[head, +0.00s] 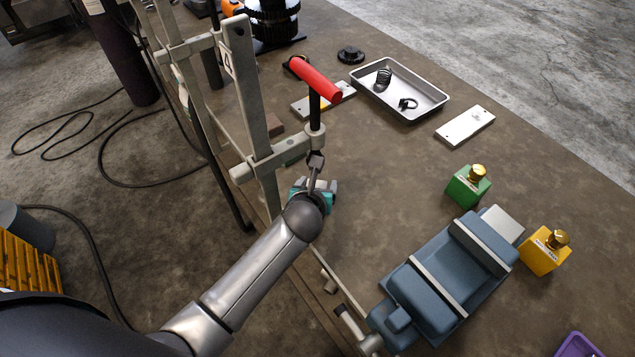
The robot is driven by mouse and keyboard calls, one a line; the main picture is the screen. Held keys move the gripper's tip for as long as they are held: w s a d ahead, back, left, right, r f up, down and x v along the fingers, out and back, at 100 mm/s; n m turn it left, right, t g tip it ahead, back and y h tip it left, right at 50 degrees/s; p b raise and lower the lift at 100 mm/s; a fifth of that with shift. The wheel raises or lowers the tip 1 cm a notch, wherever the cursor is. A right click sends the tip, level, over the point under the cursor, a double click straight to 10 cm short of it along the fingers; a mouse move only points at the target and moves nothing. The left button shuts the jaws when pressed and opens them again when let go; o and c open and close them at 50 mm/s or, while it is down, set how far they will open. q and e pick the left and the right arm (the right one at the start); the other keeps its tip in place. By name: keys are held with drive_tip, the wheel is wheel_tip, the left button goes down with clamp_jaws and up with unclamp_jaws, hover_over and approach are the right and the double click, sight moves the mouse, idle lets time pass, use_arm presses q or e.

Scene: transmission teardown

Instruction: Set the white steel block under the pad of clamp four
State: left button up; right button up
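Clamp four (252,110), a grey steel bar clamp with a "4" label, stands upright at the near-left bench edge. Its red handle (315,79) and black screw (314,112) point down toward a small pad (316,160). My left gripper (318,190) is at bench level just below the pad. Its wrist hides most of the fingers, with teal and pale grey parts showing around it. I cannot tell whether it holds anything. No white steel block can be made out for certain; it may be hidden at the gripper. My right gripper is out of view.
A metal tray (425,112) with small parts and a pale plate (465,124) lie further back. The bench middle (385,185) is clear.

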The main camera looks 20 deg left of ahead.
use_arm(q)
drive_tip(key=shift+o, duration=0.7)
drive_tip(key=shift+r, duration=0.2)
drive_tip(key=p+v, duration=0.2)
drive_tip(key=v, duration=1)
drive_tip(key=shift+p, duration=0.3)
